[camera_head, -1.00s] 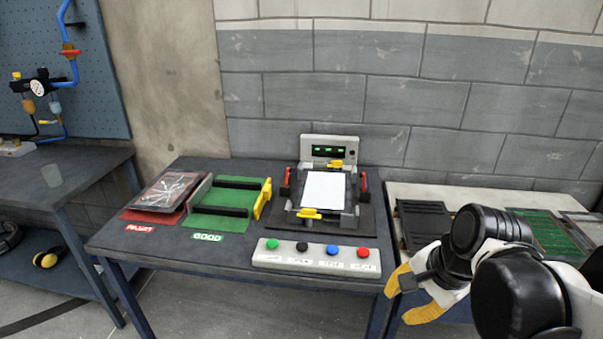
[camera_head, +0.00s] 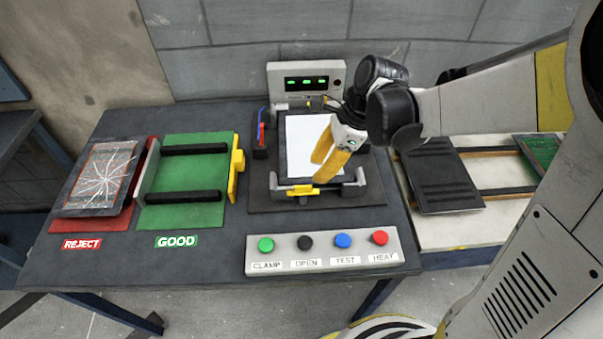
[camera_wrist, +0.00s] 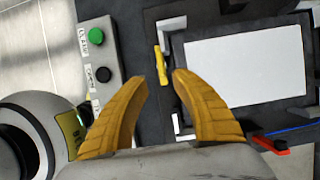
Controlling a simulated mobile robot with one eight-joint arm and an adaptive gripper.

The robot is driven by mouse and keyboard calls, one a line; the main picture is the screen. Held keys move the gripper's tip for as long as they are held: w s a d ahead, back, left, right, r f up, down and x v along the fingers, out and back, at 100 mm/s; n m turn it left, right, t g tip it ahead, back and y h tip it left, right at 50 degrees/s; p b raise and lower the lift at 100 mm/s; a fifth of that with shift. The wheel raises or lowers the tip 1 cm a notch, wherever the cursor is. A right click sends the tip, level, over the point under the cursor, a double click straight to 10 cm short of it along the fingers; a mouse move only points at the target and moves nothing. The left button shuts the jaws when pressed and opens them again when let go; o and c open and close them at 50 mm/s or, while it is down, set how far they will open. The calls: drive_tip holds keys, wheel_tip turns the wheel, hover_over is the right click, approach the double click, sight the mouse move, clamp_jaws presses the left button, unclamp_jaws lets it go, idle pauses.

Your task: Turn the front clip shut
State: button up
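The front clip (camera_head: 303,190) is a small yellow bar at the front edge of the test fixture (camera_head: 262,196). In the head view it lies along that edge. In the wrist view the clip (camera_wrist: 160,66) shows just beyond the gap between my fingertips, beside the white sheet or panel (camera_wrist: 245,68). My gripper (camera_head: 316,171) has yellow fingers pointing down above the front of the fixture. The fingers are apart with nothing between them, as the wrist view (camera_wrist: 159,78) shows. Whether a fingertip touches the clip cannot be told.
A button bar (camera_head: 320,252) lies in front of the fixture. A display box (camera_head: 306,82) stands behind it. The green GOOD rack (camera_head: 185,215) and red REJECT tray (camera_head: 91,220) are on the left. A side table (camera_head: 440,232) with panels is on the right.

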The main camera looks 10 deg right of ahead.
sight(306, 186)
drive_tip(key=b+x, duration=0.2)
drive_tip(key=x, duration=0.6)
drive_tip(key=shift+w+f+b, duration=0.1)
drive_tip(key=shift+f+b, duration=0.05)
drive_tip(key=shift+b, duration=0.25)
clamp_jaws()
